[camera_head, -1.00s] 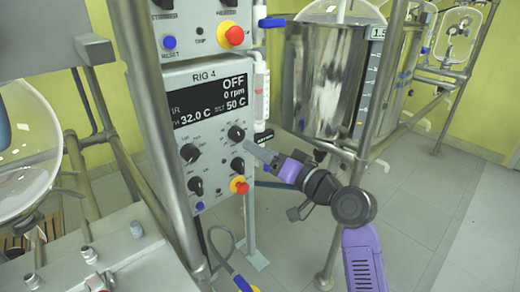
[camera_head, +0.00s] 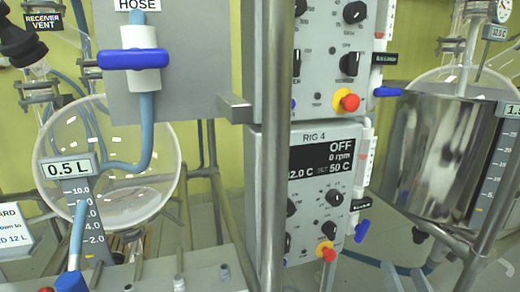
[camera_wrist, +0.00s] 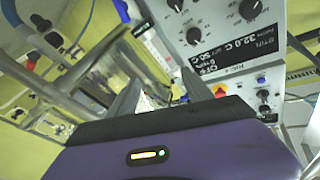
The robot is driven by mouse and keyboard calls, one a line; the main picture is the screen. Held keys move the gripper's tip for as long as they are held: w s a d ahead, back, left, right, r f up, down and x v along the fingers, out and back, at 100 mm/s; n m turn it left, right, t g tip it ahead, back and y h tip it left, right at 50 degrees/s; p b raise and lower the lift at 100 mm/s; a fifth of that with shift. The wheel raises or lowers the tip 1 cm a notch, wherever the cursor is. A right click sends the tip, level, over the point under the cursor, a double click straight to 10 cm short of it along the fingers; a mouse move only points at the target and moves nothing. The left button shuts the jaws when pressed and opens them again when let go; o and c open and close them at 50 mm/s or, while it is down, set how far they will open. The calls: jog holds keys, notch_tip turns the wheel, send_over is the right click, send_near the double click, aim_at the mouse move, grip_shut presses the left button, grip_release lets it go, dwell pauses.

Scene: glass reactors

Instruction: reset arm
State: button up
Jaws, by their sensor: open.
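My gripper (camera_wrist: 162,92) shows only in the wrist view. Its two grey fingers stand apart above the purple wrist body, and I see nothing held between them. The RIG 4 control panel (camera_wrist: 238,62) appears upside down beyond the fingers, to the upper right in the wrist view. I cannot judge the distance to it. My arm and gripper are out of the head view, where the RIG 4 panel (camera_head: 322,185) stands near the middle, its display reading OFF, 0 rpm and 50 C.
A metal post (camera_head: 274,150) stands just left of the panel. A steel vessel (camera_head: 445,155) stands at right. A round glass flask (camera_head: 110,160) and a blue-handled hose valve (camera_head: 133,59) are at left. Metal frame tubes (camera_wrist: 75,100) cross the wrist view's left side.

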jog(key=s+a+f+n+g, duration=0.2)
jog(key=s+a+f, duration=0.15)
jog(key=s, duration=0.85)
jog(key=s+a+f+n+g+y+p, duration=0.15)
jog(key=s+f, duration=0.25)
jog(key=s, duration=0.8)
jog(key=s+a+f+n+g+b, duration=0.1)
jog(key=s+a+f+n+g, duration=0.15)
jog(key=s, duration=1.05)
notch_tip(320, 180, up, 19)
jog(key=p, duration=2)
jog(key=shift+w+a+r+m+t+p, duration=0.2)
jog(key=shift+w+a+m+t+p, duration=0.1)
jog(key=shift+w+t+p, duration=0.1)
